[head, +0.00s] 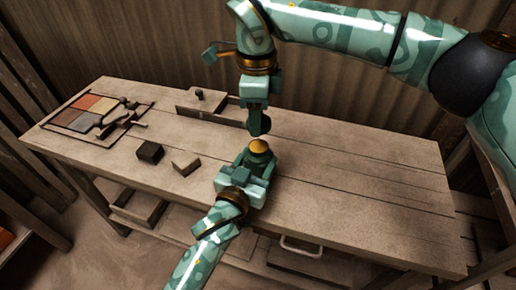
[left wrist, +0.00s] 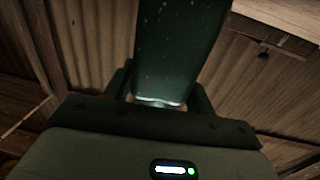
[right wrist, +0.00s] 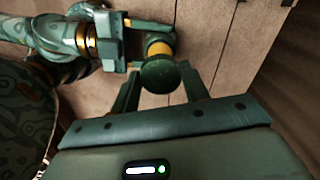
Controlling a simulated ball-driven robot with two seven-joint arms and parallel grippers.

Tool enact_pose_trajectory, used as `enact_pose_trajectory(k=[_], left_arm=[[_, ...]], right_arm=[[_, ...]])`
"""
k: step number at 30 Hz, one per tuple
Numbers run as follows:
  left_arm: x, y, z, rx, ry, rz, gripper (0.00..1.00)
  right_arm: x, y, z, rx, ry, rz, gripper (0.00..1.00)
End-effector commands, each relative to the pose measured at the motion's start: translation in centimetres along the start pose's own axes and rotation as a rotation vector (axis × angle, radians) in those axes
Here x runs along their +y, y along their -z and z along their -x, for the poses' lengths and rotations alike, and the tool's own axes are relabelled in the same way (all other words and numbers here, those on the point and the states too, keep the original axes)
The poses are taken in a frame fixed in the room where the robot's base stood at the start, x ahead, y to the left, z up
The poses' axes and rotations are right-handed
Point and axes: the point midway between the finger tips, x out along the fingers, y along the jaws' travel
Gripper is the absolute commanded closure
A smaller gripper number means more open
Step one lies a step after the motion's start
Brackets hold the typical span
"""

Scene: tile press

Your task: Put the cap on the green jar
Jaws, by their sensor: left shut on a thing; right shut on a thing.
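My left gripper (head: 254,166) is shut on the green jar (head: 261,159) and holds it above the table's front part. The jar's yellow top (head: 259,145) is bare and faces up. In the left wrist view the jar (left wrist: 168,50) is a large dark green body between the fingers. My right gripper (head: 259,113) points down above the jar, shut on the dark green cap (head: 262,126). A small gap shows between cap and jar in the head view. In the right wrist view the round cap (right wrist: 160,76) sits between the fingertips, partly covering the jar's yellow top (right wrist: 159,48).
The wooden table (head: 350,190) is clear on the right. A dark block (head: 150,152) and a light block (head: 186,162) lie left of the grippers. A tile tray (head: 84,112) with tools stands at the far left. A wooden press-like fixture (head: 208,100) is at the back edge.

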Motion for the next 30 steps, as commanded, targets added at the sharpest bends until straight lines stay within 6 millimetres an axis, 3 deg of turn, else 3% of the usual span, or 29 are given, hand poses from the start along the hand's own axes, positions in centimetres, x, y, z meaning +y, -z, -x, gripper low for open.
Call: enact_pose_trajectory(k=[7,24,30], left_arm=[[0.0,0.0,0.0,0.0,0.0,0.0,0.86],[0.0,0.0,0.0,0.0,0.0,0.0,0.86],[0.0,0.0,0.0,0.0,0.0,0.0,0.86]], right_arm=[[0.1,0.0,-3.3,0.0,-0.001,0.001,0.76],[0.1,0.0,-3.7,0.0,0.0,0.001,0.76],[0.1,0.0,-4.6,0.0,-0.001,0.001,0.76]])
